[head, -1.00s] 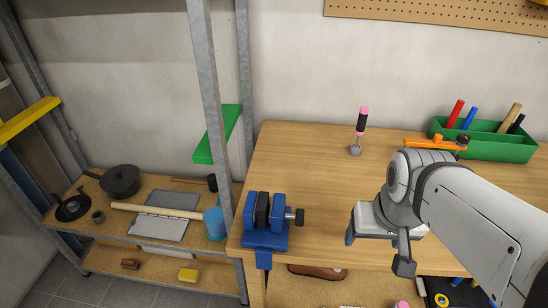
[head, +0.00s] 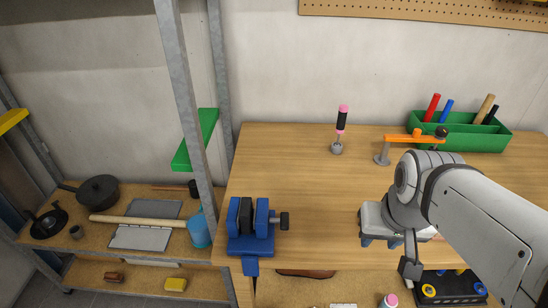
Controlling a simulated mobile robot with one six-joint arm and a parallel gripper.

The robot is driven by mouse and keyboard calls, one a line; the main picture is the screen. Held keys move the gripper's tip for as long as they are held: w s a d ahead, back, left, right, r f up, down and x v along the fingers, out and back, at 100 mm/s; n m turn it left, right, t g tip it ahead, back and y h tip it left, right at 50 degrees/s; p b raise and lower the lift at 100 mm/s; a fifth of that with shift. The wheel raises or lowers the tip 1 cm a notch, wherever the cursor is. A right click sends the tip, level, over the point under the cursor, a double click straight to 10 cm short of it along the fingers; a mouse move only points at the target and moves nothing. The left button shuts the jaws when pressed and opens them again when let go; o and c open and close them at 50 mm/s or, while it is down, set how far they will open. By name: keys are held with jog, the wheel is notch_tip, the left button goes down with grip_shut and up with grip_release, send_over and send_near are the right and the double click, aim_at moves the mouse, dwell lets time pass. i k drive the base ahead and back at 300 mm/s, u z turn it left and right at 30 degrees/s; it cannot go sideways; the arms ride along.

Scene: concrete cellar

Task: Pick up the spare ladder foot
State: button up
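I cannot tell for sure which thing is the spare ladder foot. A small dark cup-like piece (head: 77,232) stands on the left shelf board, near the pans, and is too small to identify. A black block (head: 246,217) sits between the jaws of the blue vise (head: 251,243) on the bench's front left corner. My gripper (head: 380,241) hangs over the front part of the bench, right of the vise and apart from it. My arm hides part of the bench on the right.
The wooden bench (head: 285,170) is clear in its middle. A pink-and-black-handled tool (head: 341,120), an orange-armed stand (head: 405,138) and a green bin of tools (head: 462,134) stand at its back. Metal shelf posts (head: 180,90) rise at left. A dark tray (head: 452,286) lies below the bench.

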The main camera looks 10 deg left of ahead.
aim_at(245, 216)
jog(key=z, duration=2.2)
jog(key=k, duration=2.15)
jog(key=u, duration=1.7)
jog(key=i, duration=1)
